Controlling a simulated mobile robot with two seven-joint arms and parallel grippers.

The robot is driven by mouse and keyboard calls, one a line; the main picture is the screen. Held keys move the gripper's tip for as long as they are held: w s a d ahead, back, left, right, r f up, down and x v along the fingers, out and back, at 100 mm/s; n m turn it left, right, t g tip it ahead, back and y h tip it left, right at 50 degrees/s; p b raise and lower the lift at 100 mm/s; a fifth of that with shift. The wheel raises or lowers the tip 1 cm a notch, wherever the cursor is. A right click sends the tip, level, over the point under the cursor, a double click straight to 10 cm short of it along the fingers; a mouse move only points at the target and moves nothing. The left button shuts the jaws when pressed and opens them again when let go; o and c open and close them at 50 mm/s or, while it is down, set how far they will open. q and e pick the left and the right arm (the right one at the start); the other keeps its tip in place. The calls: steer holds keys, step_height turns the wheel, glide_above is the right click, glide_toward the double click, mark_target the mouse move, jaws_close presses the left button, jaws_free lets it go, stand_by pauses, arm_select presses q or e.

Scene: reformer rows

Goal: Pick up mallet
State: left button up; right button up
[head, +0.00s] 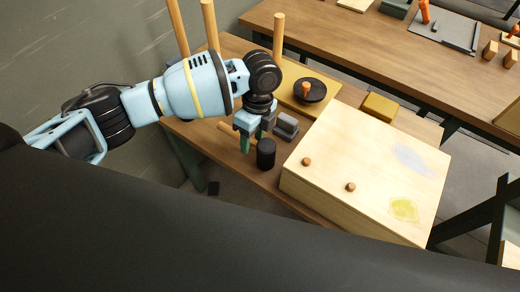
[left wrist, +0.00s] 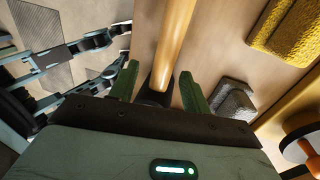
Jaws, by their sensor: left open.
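The mallet has a pale wooden handle (head: 228,129) and a black cylindrical head (head: 265,153). It lies on the near left part of the brown wooden bench, beside the pale box. My left gripper (head: 256,136) points down over it, close to the head, and hides part of the handle. In the left wrist view the handle (left wrist: 173,40) runs from the top edge down between the two green fingers of the left gripper (left wrist: 159,88). The fingers are open, one on each side. Only part of the dark head (left wrist: 153,97) shows there. Whether they touch the mallet, I cannot tell.
A grey block (head: 286,127) lies just right of the gripper. The pale wooden box (head: 330,195) with two knobs stands to the right. Behind are a black disc with orange knob (head: 309,90) and a yellow block (head: 379,107). Upright wooden poles (head: 278,38) stand at the back.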

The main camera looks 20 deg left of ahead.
mark_target(253, 141)
arm_select(q)
steer(key=f, duration=0.4)
steer(key=shift+s, duration=0.35)
steer(key=shift+c, duration=0.2)
jaws_close()
steer(key=shift+r, duration=0.1)
